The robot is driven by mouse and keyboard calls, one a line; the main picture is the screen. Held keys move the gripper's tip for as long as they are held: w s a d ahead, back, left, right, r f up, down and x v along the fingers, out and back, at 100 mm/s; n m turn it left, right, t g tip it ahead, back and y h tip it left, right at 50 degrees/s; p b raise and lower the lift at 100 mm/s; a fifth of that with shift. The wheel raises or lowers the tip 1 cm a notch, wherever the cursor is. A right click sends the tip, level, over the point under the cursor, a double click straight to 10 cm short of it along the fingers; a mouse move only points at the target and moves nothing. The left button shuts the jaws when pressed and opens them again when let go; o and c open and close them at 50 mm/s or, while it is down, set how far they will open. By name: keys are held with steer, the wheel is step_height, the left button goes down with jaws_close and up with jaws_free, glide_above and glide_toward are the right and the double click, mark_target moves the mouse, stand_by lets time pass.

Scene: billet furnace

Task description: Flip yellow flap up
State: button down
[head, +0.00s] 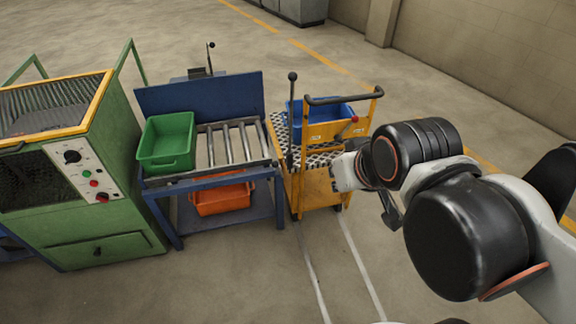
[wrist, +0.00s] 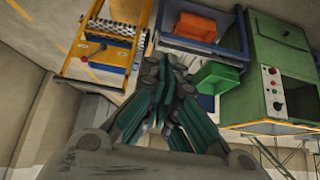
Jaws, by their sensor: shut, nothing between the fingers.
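A yellow cart (head: 318,188) stands right of the roller table, with a patterned metal deck, a dark push bar and a black-knobbed lever. A yellow panel (head: 326,131) on it sits in front of a blue bin (head: 327,112); I cannot tell whether this panel is the flap. The cart also shows at the upper left of the wrist view (wrist: 72,66). My gripper (wrist: 167,70) is shut and empty in the wrist view, apart from the cart. In the head view my arm covers the area just right of the cart.
A blue roller table (head: 262,171) holds a green bin (head: 167,142), with an orange bin (head: 222,198) below. A green machine (head: 85,205) with a control panel stands at the left. The floor in front is clear.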

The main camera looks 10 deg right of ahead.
steer(key=w+d+f+m+g+y+p, duration=0.15)
steer(key=w+m, duration=0.45)
steer(key=w, duration=0.8)
steer(key=w+d+f+m+g, duration=0.1)
steer(key=w+f+m, duration=0.35)
steer(key=w, duration=0.95)
steer(key=w+d+f+m+y+p, duration=0.1)
steer(key=w+f+m, duration=0.5)
steer(key=f, duration=0.6)
steer(key=w+d+f+m+y+p, duration=0.1)
steer(key=w+d+f+m, duration=0.3)
steer(key=f, duration=0.9)
steer(key=w+m+g, duration=0.1)
steer(key=w+m, duration=0.1)
steer(key=shift+w+f, duration=0.25)
steer(key=shift+w, duration=0.1)
steer(key=shift+f+y, duration=0.1)
steer(key=shift+y, duration=0.15)
steer(key=w+a+r+b+x, duration=0.1)
steer(key=b+x, duration=0.4)
steer(key=x, duration=0.7)
steer(key=shift+w+a, duration=0.25)
steer(key=shift+a, duration=0.6)
